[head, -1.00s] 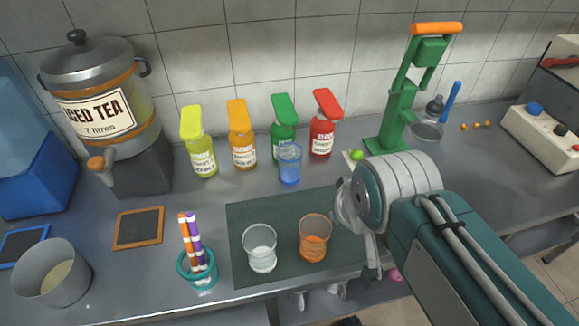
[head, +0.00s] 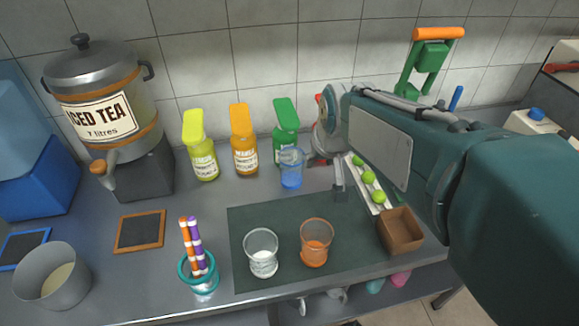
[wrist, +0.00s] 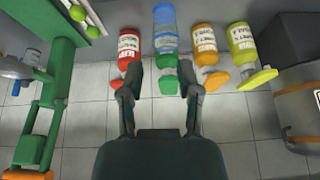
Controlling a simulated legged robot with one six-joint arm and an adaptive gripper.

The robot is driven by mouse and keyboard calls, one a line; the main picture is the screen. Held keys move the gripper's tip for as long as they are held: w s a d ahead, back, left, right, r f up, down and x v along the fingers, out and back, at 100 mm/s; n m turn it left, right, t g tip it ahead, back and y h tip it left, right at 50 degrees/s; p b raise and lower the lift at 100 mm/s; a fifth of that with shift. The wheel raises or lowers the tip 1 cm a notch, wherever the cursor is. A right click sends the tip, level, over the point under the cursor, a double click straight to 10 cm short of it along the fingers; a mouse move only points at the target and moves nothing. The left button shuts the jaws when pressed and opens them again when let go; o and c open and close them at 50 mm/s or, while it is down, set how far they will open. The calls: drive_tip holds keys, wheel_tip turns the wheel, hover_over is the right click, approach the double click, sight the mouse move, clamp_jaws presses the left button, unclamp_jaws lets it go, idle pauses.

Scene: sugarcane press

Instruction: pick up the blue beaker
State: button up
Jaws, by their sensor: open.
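The blue beaker (head: 291,168) is a clear blue cup standing upright on the grey counter, in front of the green bottle (head: 285,124). In the wrist view the beaker (wrist: 164,20) is at the top centre, beyond the green bottle's cap and overlapping the bottle. My gripper (head: 337,190) is just right of the beaker in the head view, apart from it, and partly hidden by my arm. In the wrist view my gripper (wrist: 155,75) has its two fingers spread with nothing between them, pointing toward the green bottle and the beaker.
Yellow (head: 202,150) and orange (head: 243,142) bottles stand left of the beaker. A red bottle (wrist: 130,45) stands close on its other side. A clear beaker (head: 261,255) and an orange one (head: 316,245) stand on the dark mat (head: 245,220). A green press (wrist: 45,90) stands farther off.

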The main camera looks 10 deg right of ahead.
drive_tip(key=w+d+f, duration=0.1)
drive_tip(key=w+f, duration=0.4)
drive_tip(key=w, duration=0.4)
hover_over(302, 162)
drive_tip(key=s+d, duration=0.1)
drive_tip(key=s, duration=0.1)
wheel_tip(302, 162, down, 7)
drive_tip(key=shift+m+g, duration=0.3)
drive_tip(key=x, duration=1)
drive_tip(key=shift+w+a+f, duration=0.1)
drive_tip(key=shift+w, duration=0.1)
drive_tip(key=shift+c, duration=0.3)
clamp_jaws()
